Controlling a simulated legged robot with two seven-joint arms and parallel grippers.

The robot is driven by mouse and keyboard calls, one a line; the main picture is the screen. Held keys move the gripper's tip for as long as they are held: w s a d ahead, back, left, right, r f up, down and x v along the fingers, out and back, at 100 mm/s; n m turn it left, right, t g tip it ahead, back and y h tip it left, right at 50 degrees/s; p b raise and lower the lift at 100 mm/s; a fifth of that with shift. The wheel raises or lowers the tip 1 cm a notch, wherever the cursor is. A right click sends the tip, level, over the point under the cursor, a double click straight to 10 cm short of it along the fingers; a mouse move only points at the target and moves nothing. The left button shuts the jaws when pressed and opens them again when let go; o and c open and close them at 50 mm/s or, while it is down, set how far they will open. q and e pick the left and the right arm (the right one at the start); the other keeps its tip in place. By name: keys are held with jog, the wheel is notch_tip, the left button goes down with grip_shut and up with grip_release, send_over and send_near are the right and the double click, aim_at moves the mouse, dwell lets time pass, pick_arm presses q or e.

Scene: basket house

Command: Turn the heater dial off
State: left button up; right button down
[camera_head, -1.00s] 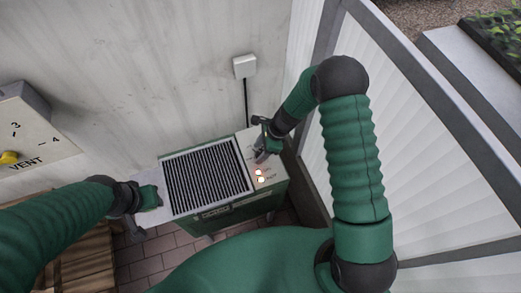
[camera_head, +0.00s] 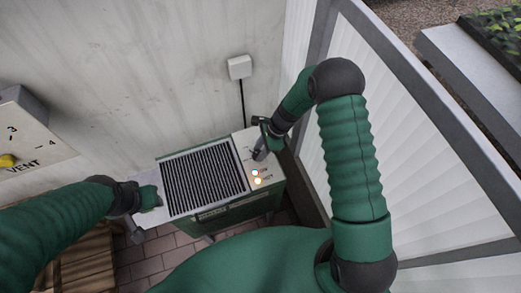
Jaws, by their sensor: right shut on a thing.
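The heater (camera_head: 234,212) is a green box with a dark slatted grille on top and pale panels at both ends. Its right panel (camera_head: 268,172) carries two small lit lamps, with tiny lettering beside them. My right gripper (camera_head: 260,153) reaches down onto the upper part of this panel and is shut on what seems to be the heater dial, which the gripper hides. My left gripper (camera_head: 151,197) is at the left pale panel of the heater; its fingers are too small and covered to read.
A white wall box (camera_head: 240,67) with a black cable hangs behind the heater. A vent control box (camera_head: 32,135) with a yellow knob is on the wall at left. Wooden slats (camera_head: 85,262) lie at lower left. A white ribbed panel wall stands close on the right.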

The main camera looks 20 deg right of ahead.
jog(key=shift+w+n+g, duration=0.2)
jog(key=shift+n+g, duration=0.1)
jog(key=shift+n, duration=0.5)
jog(key=n+g, duration=0.1)
jog(key=n, duration=0.1)
jog(key=shift+w+n, duration=0.1)
jog(key=shift+n, duration=0.2)
jog(key=n, duration=0.2)
jog(key=shift+w+a+f+n+g+h+b, duration=0.1)
jog(key=shift+n+g+h+b, duration=0.25)
jog(key=shift+n+g+h, duration=0.05)
jog(key=shift+a+n+g+h+b, duration=0.1)
jog(key=shift+n+g+h+b, duration=0.45)
jog(key=shift+n, duration=1.25)
jog(key=c, duration=1)
grip_release()
jog(key=shift+w, duration=0.1)
